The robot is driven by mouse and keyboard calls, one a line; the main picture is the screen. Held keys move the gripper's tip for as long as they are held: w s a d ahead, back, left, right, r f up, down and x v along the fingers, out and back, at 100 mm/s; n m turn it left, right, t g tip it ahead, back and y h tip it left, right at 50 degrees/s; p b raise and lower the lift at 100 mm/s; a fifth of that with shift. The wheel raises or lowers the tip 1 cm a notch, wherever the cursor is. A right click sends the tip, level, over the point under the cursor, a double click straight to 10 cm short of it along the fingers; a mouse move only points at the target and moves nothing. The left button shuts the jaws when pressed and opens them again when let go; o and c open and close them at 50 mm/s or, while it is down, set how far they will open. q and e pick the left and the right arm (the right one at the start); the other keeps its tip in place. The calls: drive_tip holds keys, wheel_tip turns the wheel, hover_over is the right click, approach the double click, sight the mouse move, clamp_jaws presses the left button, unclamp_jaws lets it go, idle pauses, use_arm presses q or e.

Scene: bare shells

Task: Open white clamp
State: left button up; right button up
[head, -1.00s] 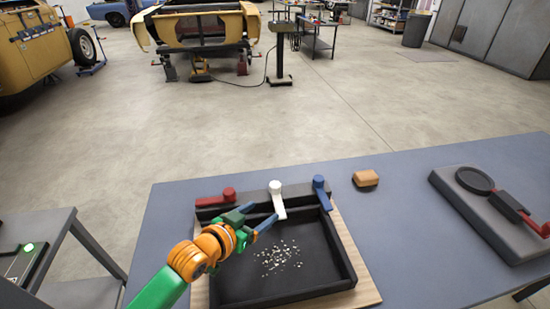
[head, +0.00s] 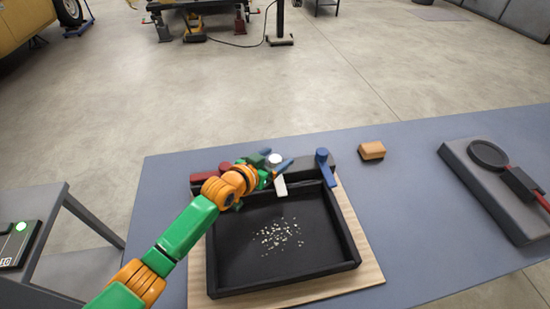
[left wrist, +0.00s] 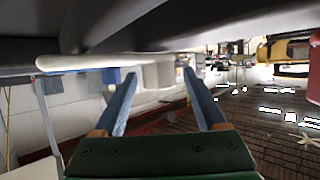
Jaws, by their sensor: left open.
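The white clamp (head: 280,187) is on the dark bar at the back of the black tray (head: 284,280). Its lever points toward the tray, and its knob is partly covered by my gripper. My left gripper (head: 277,162) is open at the white clamp, with its blue fingers around the knob area. In the left wrist view, the white clamp (left wrist: 158,75) shows between the fingertips of my left gripper (left wrist: 160,73); I cannot tell if they touch it. My right gripper is out of view.
A red clamp (head: 203,180) stands left, partly behind my arm; a blue clamp (head: 325,168) stands close on the right. Pale bits (head: 277,235) lie in the tray. An orange-brown block (head: 372,150) and a grey device (head: 490,190) sit farther right. The table (head: 415,225) between is clear.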

use_arm(q)
drive_tip(key=shift+s, duration=0.1)
drive_tip(key=shift+r, duration=0.1)
drive_tip(key=c, duration=0.3)
clamp_jaws()
idle(0.8)
